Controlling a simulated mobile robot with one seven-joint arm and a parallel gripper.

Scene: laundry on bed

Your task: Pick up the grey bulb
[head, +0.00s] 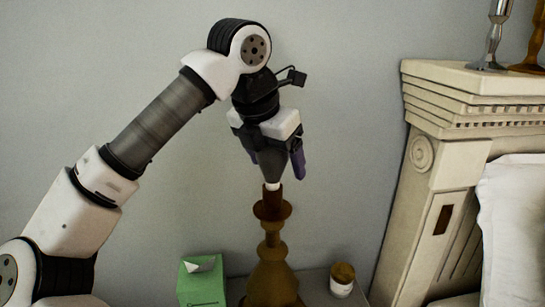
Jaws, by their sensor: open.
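The grey bulb (273,168) appears as a dark grey shape narrowing downward to a pale base. It stands at the top of a brown turned lamp stand (271,245). My gripper (277,163) points down from above, with its purple-tipped fingers apart on either side of the bulb. The gripper body hides the bulb's upper part. I cannot tell whether either finger touches it.
A green tissue box (203,284) stands left of the lamp and a small white jar with a brown lid (342,280) stands right, on a grey surface. A cream carved headboard (450,130) rises at the right, with candlesticks (492,35) on top.

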